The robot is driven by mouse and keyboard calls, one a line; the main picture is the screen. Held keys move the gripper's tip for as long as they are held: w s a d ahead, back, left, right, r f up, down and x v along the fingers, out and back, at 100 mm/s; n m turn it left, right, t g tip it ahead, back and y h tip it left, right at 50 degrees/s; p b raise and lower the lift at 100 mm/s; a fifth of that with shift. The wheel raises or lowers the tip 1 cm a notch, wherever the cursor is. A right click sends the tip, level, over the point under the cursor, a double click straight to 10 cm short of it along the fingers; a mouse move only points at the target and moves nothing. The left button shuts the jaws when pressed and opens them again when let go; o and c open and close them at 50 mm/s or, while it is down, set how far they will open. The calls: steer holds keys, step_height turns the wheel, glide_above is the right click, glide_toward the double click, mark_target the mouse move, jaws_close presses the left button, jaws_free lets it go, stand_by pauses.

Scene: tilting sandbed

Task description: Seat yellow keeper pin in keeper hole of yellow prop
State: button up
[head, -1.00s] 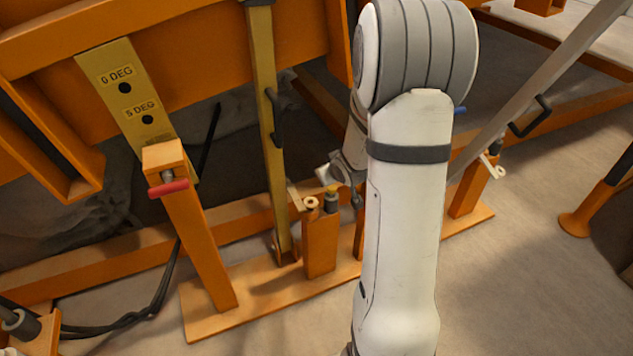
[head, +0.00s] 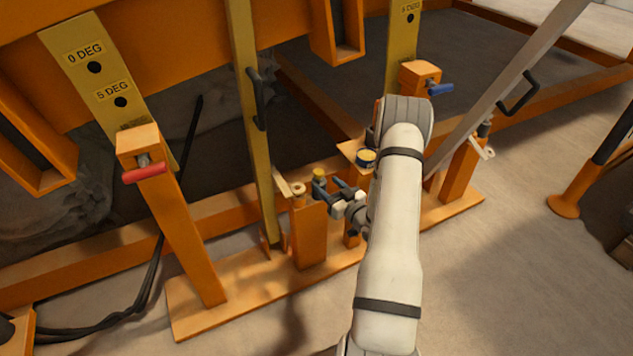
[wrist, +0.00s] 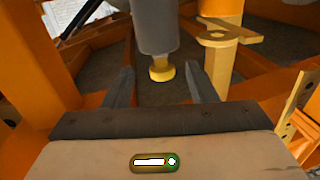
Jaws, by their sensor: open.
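The yellow prop (head: 250,120) is a long yellow bar with a black handle, standing near-upright. Its foot is near the orange base plate. Beside it, a short orange post (head: 309,238) stands below a pale tab with a hole (head: 298,189). The keeper pin (head: 319,175) has a yellow end and a grey body, and stands by this post. In the wrist view the yellow end (wrist: 161,71) shows between my fingers on a grey cylinder. My gripper (head: 332,190) is open around or just beside the pin; contact cannot be told. The keeper hole cannot be made out for certain.
A red-handled post (head: 145,170) stands left and a blue-handled post (head: 425,80) behind my arm. A black-and-yellow round part (head: 366,157) sits close to my arm. A grey diagonal bar (head: 500,90) is at right. The floor in front is clear.

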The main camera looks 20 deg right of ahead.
mark_target(321, 178)
steer(key=w+b, duration=0.1)
steer(key=w, duration=0.1)
steer(key=w+a, duration=0.1)
steer(key=w, duration=0.2)
steer(key=shift+w+a+r+b, duration=0.15)
steer(key=shift+w+b, duration=0.1)
steer(key=shift+b, duration=0.1)
steer(key=c, duration=1)
steer(key=shift+r, duration=0.15)
